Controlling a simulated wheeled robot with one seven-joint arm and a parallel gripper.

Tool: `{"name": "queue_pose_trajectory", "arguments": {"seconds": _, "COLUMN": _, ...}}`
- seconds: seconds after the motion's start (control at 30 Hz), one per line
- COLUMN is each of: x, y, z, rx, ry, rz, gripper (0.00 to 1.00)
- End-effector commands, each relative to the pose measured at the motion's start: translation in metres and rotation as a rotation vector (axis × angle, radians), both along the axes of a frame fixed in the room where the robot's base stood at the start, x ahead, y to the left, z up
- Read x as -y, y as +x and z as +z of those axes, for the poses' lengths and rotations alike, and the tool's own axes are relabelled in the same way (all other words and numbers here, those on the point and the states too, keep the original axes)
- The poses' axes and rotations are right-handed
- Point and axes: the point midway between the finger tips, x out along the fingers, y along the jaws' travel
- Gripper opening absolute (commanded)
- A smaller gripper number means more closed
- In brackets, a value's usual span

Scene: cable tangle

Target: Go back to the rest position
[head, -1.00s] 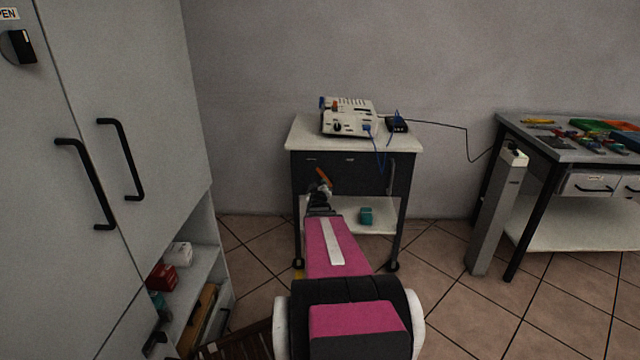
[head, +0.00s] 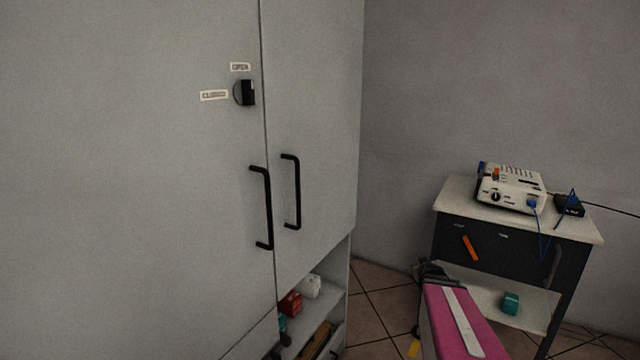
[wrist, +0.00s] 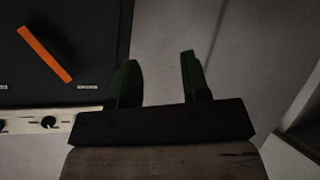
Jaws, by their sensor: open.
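My gripper shows in the wrist view (wrist: 157,78) with its two dark green fingers apart and nothing between them. In the head view my arm reaches from the bottom edge toward the cart, and the gripper end (head: 432,272) is small and dark there, in front of the cart's left side. An orange handle (head: 469,248) on the cart's dark front panel is tilted; it also shows at upper left in the wrist view (wrist: 45,54), apart from the fingers.
The cart (head: 449,203) carries a white device (head: 511,188) and a small black box (head: 569,206) with blue cables. A teal object (head: 510,303) sits on its lower shelf. A tall grey cabinet (head: 150,200) with black handles stands at left, its doors shut.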

Motion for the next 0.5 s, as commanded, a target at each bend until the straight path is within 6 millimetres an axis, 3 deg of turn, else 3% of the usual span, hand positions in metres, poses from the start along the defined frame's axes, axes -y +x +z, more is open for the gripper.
{"name": "queue_pose_trajectory", "arguments": {"seconds": 0.03, "x": -0.021, "y": -0.007, "z": -0.004, "rx": -0.056, "ry": 0.041, "rz": 0.02, "gripper": 0.43}}
{"name": "queue_pose_trajectory", "arguments": {"seconds": 0.2, "x": -0.078, "y": -0.033, "z": -0.021, "rx": -0.261, "ry": 0.17, "rz": 0.05, "gripper": 0.43}}
{"name": "queue_pose_trajectory", "arguments": {"seconds": 0.5, "x": -0.162, "y": -0.105, "z": -0.037, "rx": -0.653, "ry": 0.314, "rz": 0.016, "gripper": 0.43}}
